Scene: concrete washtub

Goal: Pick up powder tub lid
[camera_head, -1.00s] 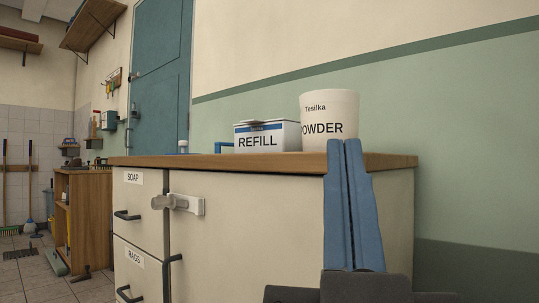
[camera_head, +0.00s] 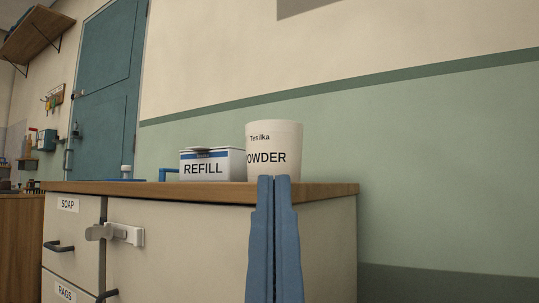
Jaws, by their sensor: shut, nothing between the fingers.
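The white powder tub (camera_head: 273,143), marked "Tesilka" and "POWDER", stands upright on the wooden top of the cabinet, near its right end. I see it from low down, so its top face is hidden and I cannot tell whether a lid lies on it. No separate lid shows that I can make out. My gripper (camera_head: 274,180) has blue fingers pointing up, shut together and empty. In the picture its tips overlap the lower edge of the tub and the front edge of the top; I cannot tell the distance between them.
A REFILL box (camera_head: 211,163) stands just left of the tub, with a blue object (camera_head: 168,174) and a small bottle (camera_head: 126,171) farther left. The cabinet (camera_head: 200,240) has a latch (camera_head: 115,233) and drawer handles on its front.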

